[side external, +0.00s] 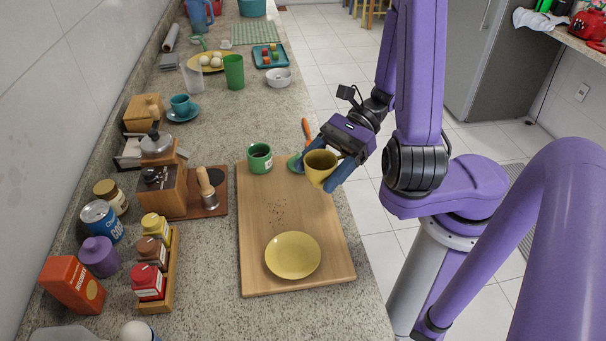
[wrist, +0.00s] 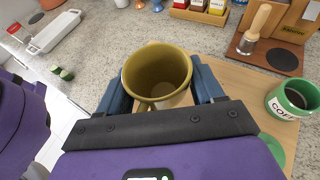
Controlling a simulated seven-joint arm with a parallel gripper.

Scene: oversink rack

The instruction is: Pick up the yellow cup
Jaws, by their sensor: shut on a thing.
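The yellow cup (side external: 319,167) is held between the fingers of my gripper (side external: 338,163), over the right edge of the wooden board (side external: 262,221) in the side view. In the wrist view the cup (wrist: 157,72) sits mouth toward the camera between the two blue fingers of my gripper (wrist: 160,95). The cup appears slightly tilted in the side view and looks raised above the board. The cup's inside looks empty. The fingers' contact with the cup's far side is partly hidden.
A green cup (side external: 259,159) with dark contents stands on the board, left of my gripper. A yellow plate (side external: 293,255) lies at the board's near end. A green item (side external: 295,163) lies partly behind the held cup. A coffee grinder (side external: 163,188) and spice rack (side external: 171,268) stand left.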

